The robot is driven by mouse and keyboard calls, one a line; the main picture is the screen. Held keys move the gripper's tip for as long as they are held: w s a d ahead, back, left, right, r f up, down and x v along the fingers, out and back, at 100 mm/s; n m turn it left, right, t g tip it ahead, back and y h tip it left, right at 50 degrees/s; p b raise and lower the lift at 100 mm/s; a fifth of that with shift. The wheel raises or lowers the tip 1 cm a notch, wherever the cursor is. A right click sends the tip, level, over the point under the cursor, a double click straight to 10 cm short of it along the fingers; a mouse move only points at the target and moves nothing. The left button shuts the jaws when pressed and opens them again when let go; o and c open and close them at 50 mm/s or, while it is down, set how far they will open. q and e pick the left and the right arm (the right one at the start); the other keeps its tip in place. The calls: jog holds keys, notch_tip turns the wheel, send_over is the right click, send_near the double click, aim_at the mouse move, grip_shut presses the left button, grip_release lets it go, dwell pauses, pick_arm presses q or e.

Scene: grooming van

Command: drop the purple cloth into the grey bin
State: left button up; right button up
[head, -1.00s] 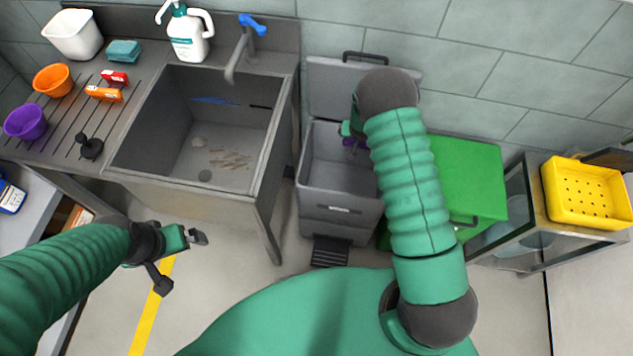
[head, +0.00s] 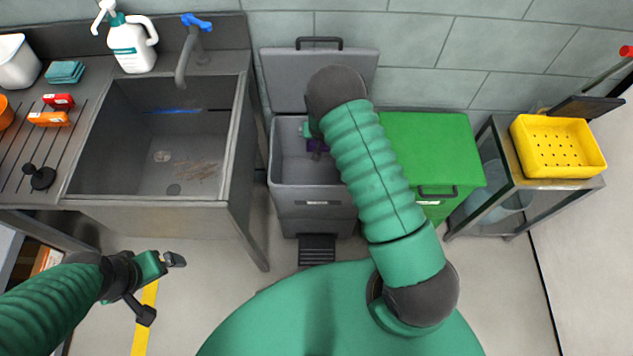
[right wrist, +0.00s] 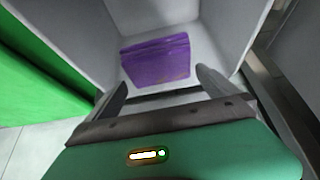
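The grey bin (head: 312,201) stands against the wall with its lid (head: 285,75) raised. My right gripper (right wrist: 162,82) is inside the bin's opening, pointing down, with its two fingers wide apart. The purple cloth (right wrist: 156,62) shows beyond the fingertips, within the bin's walls, and no finger is closed on it. I cannot tell whether it rests on the bin's floor.
A green bin (head: 430,150) with a closed lid stands right of the grey bin. A black pedal (head: 317,249) sticks out below the grey bin.

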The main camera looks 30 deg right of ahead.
jog(key=shift+d+f, duration=0.3)
jog(key=shift+d, duration=0.25)
jog(key=shift+r, duration=0.1)
pick_arm(q)
jog(key=shift+d+r+p, duration=0.3)
jog(key=shift+r+p, duration=0.3)
jog(key=shift+d+r+p, duration=0.25)
jog(key=shift+r+p, duration=0.3)
jog(key=shift+r, duration=0.05)
pick_arm(e)
jog(key=v, duration=1.6)
jog(key=shift+s+r, duration=0.15)
jog(key=shift+r, duration=0.1)
pick_arm(q)
jog(key=shift+a, duration=0.2)
pick_arm(e)
jog(key=shift+a, duration=0.1)
